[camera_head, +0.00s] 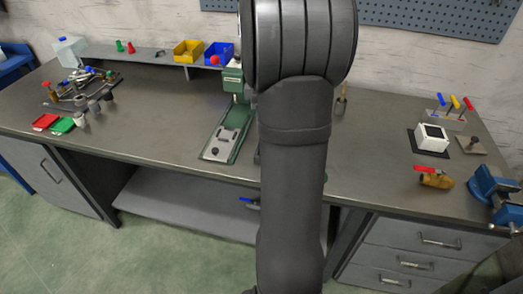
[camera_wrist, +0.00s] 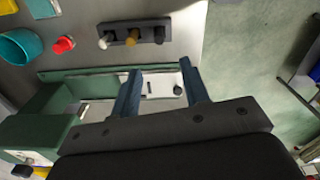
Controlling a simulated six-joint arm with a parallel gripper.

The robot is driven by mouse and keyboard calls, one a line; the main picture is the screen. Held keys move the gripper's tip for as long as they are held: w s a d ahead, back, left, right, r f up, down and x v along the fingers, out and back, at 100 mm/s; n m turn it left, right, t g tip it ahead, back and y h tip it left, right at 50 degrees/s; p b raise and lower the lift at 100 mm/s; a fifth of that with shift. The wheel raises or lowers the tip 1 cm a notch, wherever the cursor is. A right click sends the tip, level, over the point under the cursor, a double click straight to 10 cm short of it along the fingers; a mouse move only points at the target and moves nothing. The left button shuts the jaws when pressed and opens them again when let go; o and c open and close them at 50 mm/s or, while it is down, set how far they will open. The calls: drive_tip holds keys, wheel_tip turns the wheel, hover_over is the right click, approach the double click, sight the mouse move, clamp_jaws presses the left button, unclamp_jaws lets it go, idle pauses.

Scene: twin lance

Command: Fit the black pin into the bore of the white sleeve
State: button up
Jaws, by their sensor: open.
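My gripper (camera_wrist: 163,84) is open and empty in the wrist view, with its two blue-grey fingers apart above the bed of a green machine (camera_wrist: 70,105). A dark rack beyond the fingers bears a white-topped piece (camera_wrist: 105,40), a yellow-brown piece (camera_wrist: 131,37) and a black piece (camera_wrist: 159,35), all standing side by side and apart from my fingers. The black one may be the pin and the white one the sleeve, but I cannot tell surely; no bore shows clearly. In the head view my arm hides my gripper and part of the bench.
The green machine's base (camera_head: 228,134) stands left of my arm, with a black knob on its bed (camera_wrist: 178,90). A white block (camera_head: 432,138) and a brass valve (camera_head: 435,178) are at the right, near a blue vise (camera_head: 494,190). Tools crowd the left; the bench between is bare.

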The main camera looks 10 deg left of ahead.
wheel_tip(320, 180, down, 12)
drive_tip(key=shift+r, duration=0.1)
clamp_jaws()
idle(0.5)
